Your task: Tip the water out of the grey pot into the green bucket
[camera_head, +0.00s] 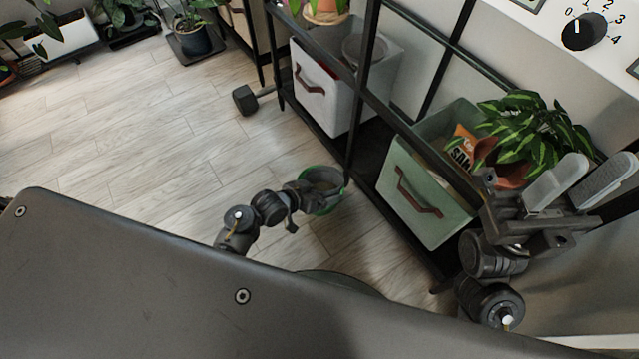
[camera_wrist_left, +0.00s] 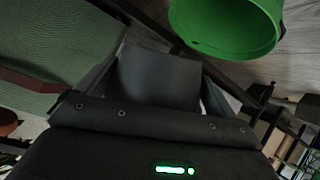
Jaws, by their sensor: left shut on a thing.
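The green bucket (camera_head: 326,207) stands on the floor beside the black shelf, mostly behind my left gripper in the head view. It also shows at the top of the left wrist view (camera_wrist_left: 235,25). My left gripper (camera_head: 312,188) is over the bucket, shut on the grey pot (camera_wrist_left: 160,78). The pot fills the space between the fingers in the wrist view, and only part of its dark grey side shows. Its tilt and any water are hidden. My right gripper (camera_head: 580,186) is open and empty at the right, in front of a leafy plant.
The black shelf (camera_head: 372,92) holds a white bin (camera_head: 325,92) and a green fabric bin (camera_head: 425,205) close to the bucket. A leafy potted plant (camera_head: 530,135) is near my right gripper. A dumbbell (camera_head: 245,99) lies on the floor. Open floor (camera_head: 130,130) is at the left.

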